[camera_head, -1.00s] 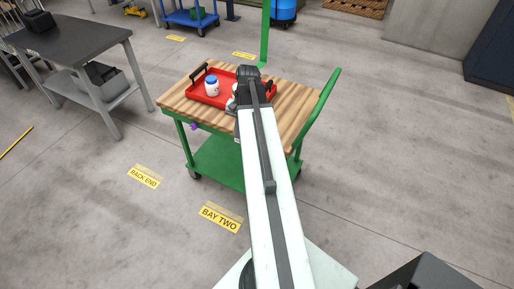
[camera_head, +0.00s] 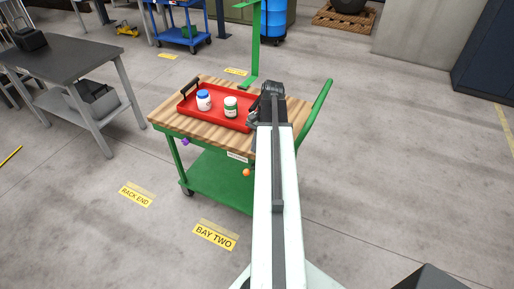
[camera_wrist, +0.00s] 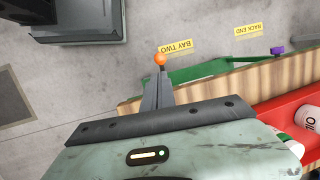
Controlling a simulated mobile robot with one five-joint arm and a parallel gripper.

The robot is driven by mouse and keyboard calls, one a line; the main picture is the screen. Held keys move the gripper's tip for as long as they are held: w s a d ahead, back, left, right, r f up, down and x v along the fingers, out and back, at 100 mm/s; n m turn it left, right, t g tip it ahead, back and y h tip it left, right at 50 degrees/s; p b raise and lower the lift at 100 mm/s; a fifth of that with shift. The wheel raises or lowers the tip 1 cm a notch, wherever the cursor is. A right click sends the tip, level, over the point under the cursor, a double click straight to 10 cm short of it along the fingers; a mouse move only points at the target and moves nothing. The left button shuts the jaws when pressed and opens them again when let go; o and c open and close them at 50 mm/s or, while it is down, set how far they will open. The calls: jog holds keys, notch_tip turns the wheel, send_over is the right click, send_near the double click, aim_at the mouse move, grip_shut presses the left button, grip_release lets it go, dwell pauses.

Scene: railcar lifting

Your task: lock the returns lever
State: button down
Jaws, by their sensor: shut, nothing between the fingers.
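An orange ball knob (camera_head: 246,172) shows at the front of the green cart, below a small white label (camera_head: 237,157) whose print is too small to read. In the wrist view the orange knob (camera_wrist: 160,58) appears just past the fingertips of my gripper (camera_wrist: 159,75); I cannot tell whether they touch. My gripper is shut and empty. A purple knob (camera_head: 185,142) sits at the cart's left end and also shows in the wrist view (camera_wrist: 277,50). In the head view my arm hides part of the cart's front and right side.
The cart's wooden top (camera_head: 172,113) carries a red tray (camera_head: 217,115) with a blue-capped white jar (camera_head: 204,99) and a green-and-white jar (camera_head: 230,107). A green handle (camera_head: 321,105) rises at right. A grey table (camera_head: 60,62) stands left. Floor in front is open.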

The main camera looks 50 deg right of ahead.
aim_at(248, 170)
jog(key=b+x, duration=0.8)
jog(key=x, duration=0.2)
jog(key=shift+f, duration=0.1)
